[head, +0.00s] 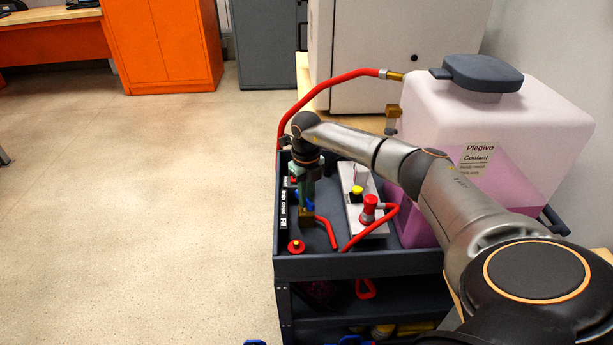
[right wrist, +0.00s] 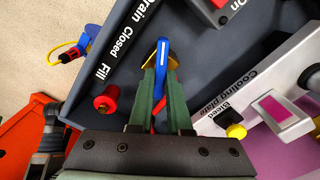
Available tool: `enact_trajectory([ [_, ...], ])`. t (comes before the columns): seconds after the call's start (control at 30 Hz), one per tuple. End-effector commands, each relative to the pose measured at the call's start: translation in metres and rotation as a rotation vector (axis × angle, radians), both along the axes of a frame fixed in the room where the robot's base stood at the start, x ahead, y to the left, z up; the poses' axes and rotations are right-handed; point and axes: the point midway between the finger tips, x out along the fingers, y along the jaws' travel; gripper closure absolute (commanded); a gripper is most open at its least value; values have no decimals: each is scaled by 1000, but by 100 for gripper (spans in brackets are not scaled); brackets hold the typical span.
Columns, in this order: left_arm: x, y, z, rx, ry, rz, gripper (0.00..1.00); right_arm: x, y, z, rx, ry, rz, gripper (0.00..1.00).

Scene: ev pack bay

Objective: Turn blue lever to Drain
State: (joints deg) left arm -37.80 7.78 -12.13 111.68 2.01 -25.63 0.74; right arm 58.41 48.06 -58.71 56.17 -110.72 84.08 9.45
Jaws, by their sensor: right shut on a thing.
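The blue lever (right wrist: 162,56) stands between the green fingers of my right gripper (right wrist: 161,82) in the right wrist view, and they are shut on it. A brass part shows around and behind the fingertips. In the head view my right gripper (head: 306,196) reaches down into the cart's left side, and a bit of blue shows by its tips. The black label strip (right wrist: 122,42) reading Drain, Closed, Fill lies beside the lever. I cannot tell which word the lever points to. My left gripper is not in view.
The dark cart tray (head: 350,266) has raised walls. A grey cooling plate block (head: 353,180) with a yellow knob and a red fitting (head: 369,207) stands right of my gripper. Red hoses run nearby. A large coolant tank (head: 530,135) fills the right side. Floor at left is clear.

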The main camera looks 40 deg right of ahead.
Motion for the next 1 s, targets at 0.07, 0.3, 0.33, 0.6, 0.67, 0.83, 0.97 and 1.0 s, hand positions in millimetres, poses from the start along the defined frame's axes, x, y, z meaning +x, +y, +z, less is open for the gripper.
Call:
enact_trajectory([
  [0.07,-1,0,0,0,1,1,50,1,0,1,1,-3,-3,100],
  [0.3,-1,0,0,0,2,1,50,1,0,1,1,-3,-2,72],
  [0.33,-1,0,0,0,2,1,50,1,0,1,1,-3,-2,68],
  [0.6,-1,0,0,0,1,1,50,0,0,0,0,-1,-1,54],
  [0.67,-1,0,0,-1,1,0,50,0,0,0,0,-1,0,54],
  [0.83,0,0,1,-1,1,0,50,1,0,10,0,-3,0,54],
  [0.97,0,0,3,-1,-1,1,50,1,-1,33,-1,-6,1,54],
  [1.0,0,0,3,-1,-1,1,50,2,-1,42,-1,-7,0,54],
])
